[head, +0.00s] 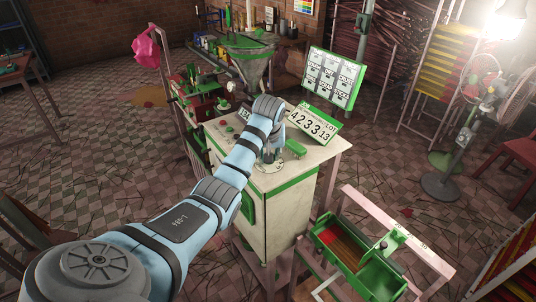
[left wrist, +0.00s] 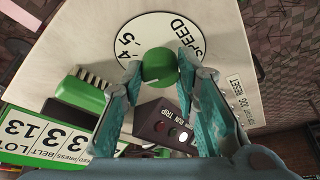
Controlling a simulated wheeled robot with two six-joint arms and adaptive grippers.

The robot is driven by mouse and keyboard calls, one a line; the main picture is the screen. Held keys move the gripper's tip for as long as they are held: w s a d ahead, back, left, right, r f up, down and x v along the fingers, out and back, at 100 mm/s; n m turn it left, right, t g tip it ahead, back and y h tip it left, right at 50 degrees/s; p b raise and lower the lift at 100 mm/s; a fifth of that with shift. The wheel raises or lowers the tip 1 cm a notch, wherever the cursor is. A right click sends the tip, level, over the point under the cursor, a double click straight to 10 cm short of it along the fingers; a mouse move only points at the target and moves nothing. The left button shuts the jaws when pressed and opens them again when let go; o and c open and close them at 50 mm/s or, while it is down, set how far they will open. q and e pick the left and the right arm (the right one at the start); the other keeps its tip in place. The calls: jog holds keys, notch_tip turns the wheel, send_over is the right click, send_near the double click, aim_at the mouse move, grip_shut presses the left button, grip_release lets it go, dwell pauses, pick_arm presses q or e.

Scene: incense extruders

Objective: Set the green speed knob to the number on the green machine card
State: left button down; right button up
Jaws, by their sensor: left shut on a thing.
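My left gripper (left wrist: 162,72) is shut on the knob, one finger on each side. A short white mark shows near the knob's edge. In the head view my left gripper (head: 269,152) points down at the dial (head: 271,167) on the green and white machine (head: 283,215), and hides the knob. A white board with several cards (head: 332,77) stands behind; its print is too small to read. My right gripper is not in view.
A tilted number display (head: 313,124) with a LOT label stands beside the dial. It also shows in the left wrist view (left wrist: 42,135), near a green brush (left wrist: 82,91) and a dark button box (left wrist: 166,122). A green tray (head: 352,255) stands at the front right.

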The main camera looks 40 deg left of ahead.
pick_arm(q)
jog(key=n, duration=0.2)
jog(key=n+g+y, duration=0.1)
jog(key=n, duration=0.1)
jog(key=shift+w+n, duration=0.2)
jog(key=shift+n, duration=0.1)
jog(key=n+g, duration=0.1)
jog(key=n, duration=0.3)
jog(key=shift+w+g+y+b, duration=0.1)
jog(key=shift+g+y+b, duration=0.3)
jog(key=c, duration=1.4)
grip_release()
jog(key=shift+n, duration=0.3)
jog(key=shift+o, duration=0.8)
jog(key=shift+a+f, duration=0.1)
jog(key=v, duration=1.2)
jog(key=shift+w, duration=0.15)
